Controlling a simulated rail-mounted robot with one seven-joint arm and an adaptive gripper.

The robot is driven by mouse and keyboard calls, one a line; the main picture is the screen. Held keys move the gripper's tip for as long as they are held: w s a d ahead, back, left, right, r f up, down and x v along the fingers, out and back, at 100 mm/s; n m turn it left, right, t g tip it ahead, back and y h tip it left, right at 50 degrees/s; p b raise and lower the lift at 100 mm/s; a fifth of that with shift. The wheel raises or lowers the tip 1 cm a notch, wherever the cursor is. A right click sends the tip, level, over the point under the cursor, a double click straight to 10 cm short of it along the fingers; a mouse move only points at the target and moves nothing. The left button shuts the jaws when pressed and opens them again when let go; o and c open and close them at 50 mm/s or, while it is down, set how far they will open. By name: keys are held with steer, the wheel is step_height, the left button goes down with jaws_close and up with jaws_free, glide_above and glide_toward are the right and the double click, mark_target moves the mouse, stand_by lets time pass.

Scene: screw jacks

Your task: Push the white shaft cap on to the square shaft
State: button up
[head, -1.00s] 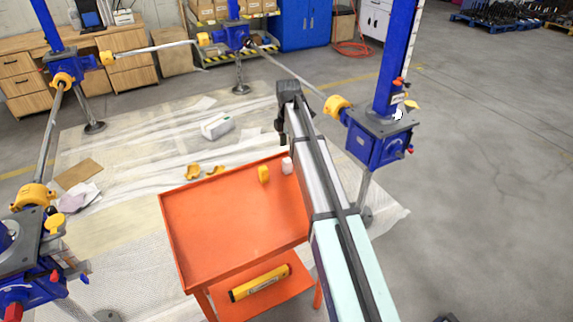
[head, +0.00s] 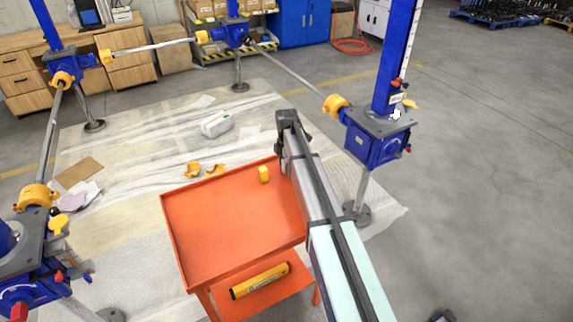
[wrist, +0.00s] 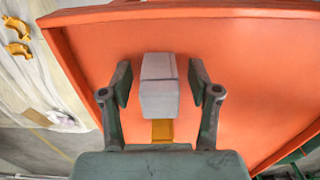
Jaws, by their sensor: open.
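The white shaft cap (wrist: 160,98), a pale block, is on the orange cart top in the wrist view. My gripper (wrist: 160,83) is open, with one finger on each side of the cap and a gap on both sides. In the head view my arm hides the cap and the gripper. A blue screw jack (head: 374,146) stands at the right of the head view, with a small white part near its top plate. I cannot clearly make out the square shaft.
The orange cart (head: 232,217) has a raised rim. A yellow block (head: 264,174) lies close to the white cap; it also shows in the wrist view (wrist: 162,130). The cart top's left part is clear.

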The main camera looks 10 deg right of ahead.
jaws_close()
stand_by(0.4)
